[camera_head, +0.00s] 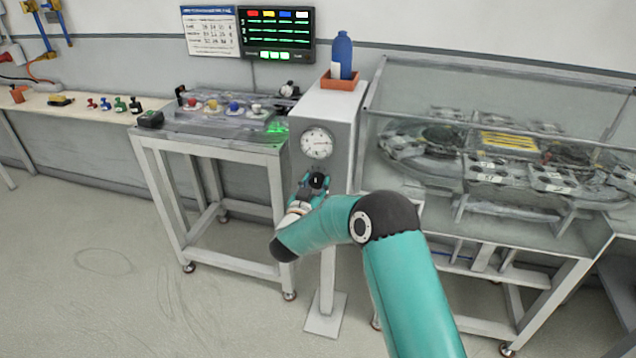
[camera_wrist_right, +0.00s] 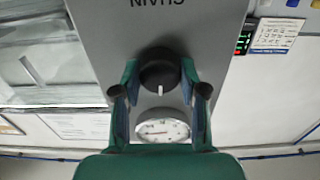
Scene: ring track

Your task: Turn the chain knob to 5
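The chain knob (camera_wrist_right: 160,69) is round and black with a white mark. In the right wrist view its mark points down the picture, toward the gauge (camera_wrist_right: 163,131). The label beside the knob reads CHAIN upside down. My right gripper (camera_wrist_right: 160,74) has a fingertip at each side of the knob, with no clear gap seen. In the head view my right gripper (camera_head: 316,184) is at the front of the grey post (camera_head: 338,115), below the round white gauge (camera_head: 317,143), and partly hides the knob. My left gripper is not in view.
A table with a clear-covered panel (camera_head: 218,118) stands left of the post. A glass-covered ring track (camera_head: 500,155) is on the right. An orange tray (camera_head: 340,84) with a blue bottle (camera_head: 342,52) tops the post. A screen (camera_head: 277,35) hangs behind. Floor in front is clear.

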